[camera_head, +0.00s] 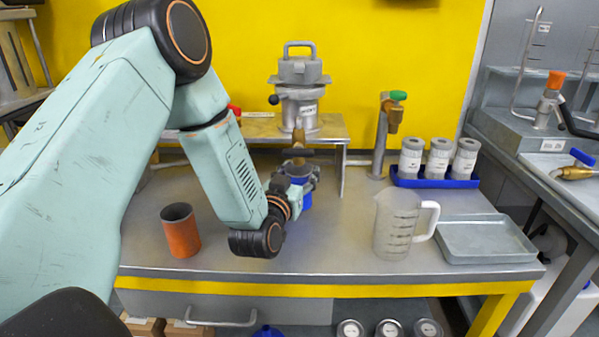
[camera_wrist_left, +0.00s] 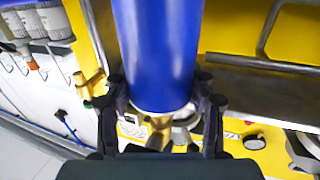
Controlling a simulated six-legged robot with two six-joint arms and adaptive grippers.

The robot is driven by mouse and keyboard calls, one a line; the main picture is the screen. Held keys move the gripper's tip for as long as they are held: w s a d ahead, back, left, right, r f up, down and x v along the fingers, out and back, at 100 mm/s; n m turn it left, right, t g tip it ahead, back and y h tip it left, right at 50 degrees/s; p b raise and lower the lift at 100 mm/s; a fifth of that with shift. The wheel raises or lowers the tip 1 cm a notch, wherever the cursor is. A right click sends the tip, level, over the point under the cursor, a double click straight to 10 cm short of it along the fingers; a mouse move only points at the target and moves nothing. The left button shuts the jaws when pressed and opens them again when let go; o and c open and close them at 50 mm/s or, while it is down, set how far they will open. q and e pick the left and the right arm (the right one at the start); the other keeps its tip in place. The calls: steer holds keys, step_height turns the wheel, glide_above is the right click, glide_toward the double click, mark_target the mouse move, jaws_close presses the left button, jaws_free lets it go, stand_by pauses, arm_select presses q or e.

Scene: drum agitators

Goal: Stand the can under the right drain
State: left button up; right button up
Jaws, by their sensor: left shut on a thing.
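A blue can (camera_head: 302,197) is in my left gripper (camera_head: 300,178), over the middle of the bench. In the left wrist view the blue can (camera_wrist_left: 155,50) sits between the two fingers of the left gripper (camera_wrist_left: 160,92), which are shut on it. The brass drain (camera_head: 298,142) hangs under a grey metal vessel (camera_head: 300,95) on a stand, just above and behind the can in the head view. I cannot tell whether the can touches the bench, as the arm and gripper cover part of it. My right gripper is out of view.
An orange cup (camera_head: 181,232) stands left of my arm. To the right are a clear jug (camera_head: 398,225), a grey tray (camera_head: 487,240), a green-handled tap (camera_head: 393,105) and a blue rack (camera_head: 435,183) of grey canisters. The bench front is mostly clear.

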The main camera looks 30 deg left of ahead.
arm_select(q)
steer(key=shift+s+d+f, duration=0.1)
steer(key=shift+s+f, duration=0.2)
steer(key=shift+f, duration=0.2)
steer(key=o, duration=1.1)
steer(key=shift+f, duration=0.15)
steer(key=shift+w+r+p, duration=0.1)
steer(key=shift+r+p, duration=0.2)
steer(key=shift+r, duration=0.25)
steer(key=p+v, duration=0.1)
steer(key=v, duration=1)
steer(key=shift+s+r+p, duration=0.15)
steer(key=shift+s+p, duration=0.15)
steer(key=shift+p, duration=0.1)
steer(key=shift+w, duration=0.1)
